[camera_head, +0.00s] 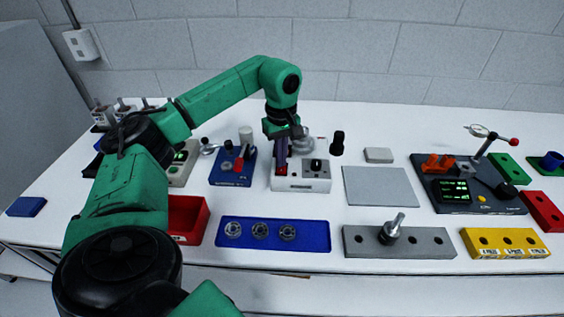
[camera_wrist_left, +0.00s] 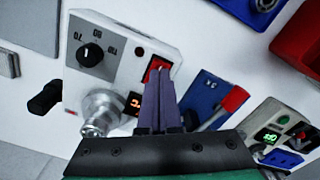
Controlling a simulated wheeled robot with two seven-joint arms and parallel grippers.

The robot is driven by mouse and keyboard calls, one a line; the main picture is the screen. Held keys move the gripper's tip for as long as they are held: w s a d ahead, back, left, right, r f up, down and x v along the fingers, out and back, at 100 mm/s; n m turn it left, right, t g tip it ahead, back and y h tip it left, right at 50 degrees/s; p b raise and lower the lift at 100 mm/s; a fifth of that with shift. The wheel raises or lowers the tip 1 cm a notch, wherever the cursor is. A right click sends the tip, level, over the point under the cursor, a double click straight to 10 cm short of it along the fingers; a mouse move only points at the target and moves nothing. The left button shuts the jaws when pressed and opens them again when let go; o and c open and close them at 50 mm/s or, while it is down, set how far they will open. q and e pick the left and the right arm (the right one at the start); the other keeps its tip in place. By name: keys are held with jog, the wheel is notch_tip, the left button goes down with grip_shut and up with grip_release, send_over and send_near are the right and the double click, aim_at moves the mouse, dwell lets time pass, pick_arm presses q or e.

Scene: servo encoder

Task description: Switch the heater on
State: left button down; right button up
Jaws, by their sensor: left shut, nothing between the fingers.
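The heater is a white box (camera_head: 303,184) at the middle of the table. In the left wrist view its white top (camera_wrist_left: 115,75) carries a dark dial (camera_wrist_left: 90,54) on a grey scale, a red rocker switch (camera_wrist_left: 155,67) and a small display (camera_wrist_left: 133,103) with orange lit characters, partly covered. My left gripper (camera_head: 281,170) is over the heater's left part, pointing down. Its purple fingers (camera_wrist_left: 160,76) are shut and empty, with the tips at the red switch. They hide part of it, so contact and which side is pressed cannot be told. My right gripper is not in view.
A shiny metal part (camera_wrist_left: 101,108) stands on the heater beside the fingers. A blue device with a red lever (camera_head: 237,168) sits close on the left. A black knob-like object (camera_head: 337,143) stands to the right. A flat grey plate (camera_head: 382,186) lies further right.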

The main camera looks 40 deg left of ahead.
aim_at(281, 170)
pick_arm(q)
jog(key=shift+f+b, duration=0.55)
jog(key=shift+f, duration=0.4)
dwell(0.4)
jog(key=shift+r, duration=0.1)
notch_tip(281, 170, up, 7)
jog(key=p, duration=0.7)
